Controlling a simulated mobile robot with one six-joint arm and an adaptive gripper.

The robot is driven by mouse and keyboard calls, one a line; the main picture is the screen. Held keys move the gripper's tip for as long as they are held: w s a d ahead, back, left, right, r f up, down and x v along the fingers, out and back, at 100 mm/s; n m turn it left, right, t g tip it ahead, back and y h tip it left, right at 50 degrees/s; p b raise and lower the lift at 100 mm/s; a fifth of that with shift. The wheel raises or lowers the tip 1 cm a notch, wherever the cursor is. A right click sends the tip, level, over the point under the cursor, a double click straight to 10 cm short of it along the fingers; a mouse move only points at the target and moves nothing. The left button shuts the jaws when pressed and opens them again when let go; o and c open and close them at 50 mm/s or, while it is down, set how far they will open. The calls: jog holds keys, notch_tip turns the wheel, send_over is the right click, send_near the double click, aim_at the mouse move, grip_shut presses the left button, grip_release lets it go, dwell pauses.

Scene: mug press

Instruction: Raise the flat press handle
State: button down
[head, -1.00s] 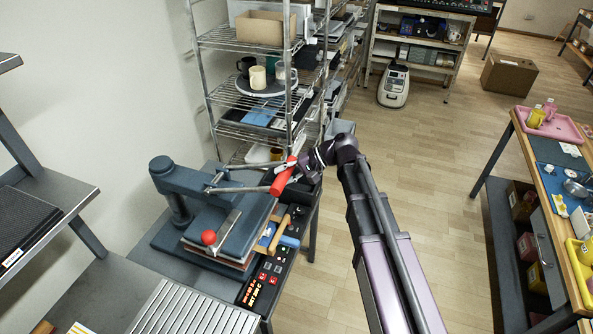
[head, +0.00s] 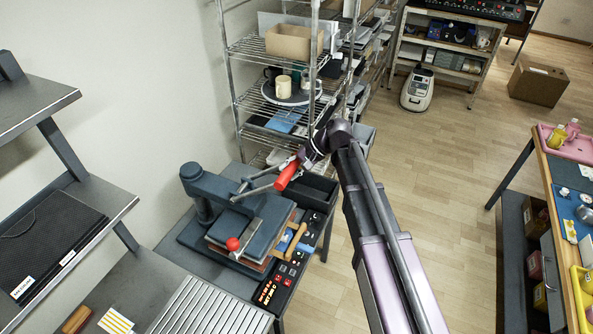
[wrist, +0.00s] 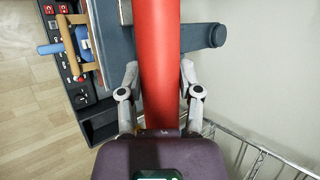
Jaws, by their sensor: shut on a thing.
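The flat press (head: 250,228) is a dark blue-grey machine on the bench, with a round column at its back left and a red ball knob (head: 233,244) in front. Its handle is a red grip (head: 287,175) on a metal lever that slopes up from the press toward my arm. My gripper (head: 298,163) is at the upper end of the red grip. In the wrist view, my gripper's grey fingers (wrist: 160,88) lie on both sides of the red grip (wrist: 160,45), shut on it. The fingertips' contact is partly hidden by the grip.
A control panel with lit red digits (head: 267,291) runs along the bench's right edge. A wire rack (head: 275,52) with mugs stands behind the press, close to my gripper. A dark shelf (head: 50,230) is at left.

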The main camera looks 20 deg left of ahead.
jog(key=a+r+p, duration=0.6)
jog(key=a+r, duration=0.1)
jog(key=a, duration=0.3)
jog(key=shift+w+a, duration=0.25)
jog(key=shift+a, duration=0.1)
jog(key=shift+a+r, duration=0.1)
jog(key=shift+c, duration=1.5)
grip_release()
jog(key=shift+p, duration=0.3)
jog(key=shift+s, duration=0.1)
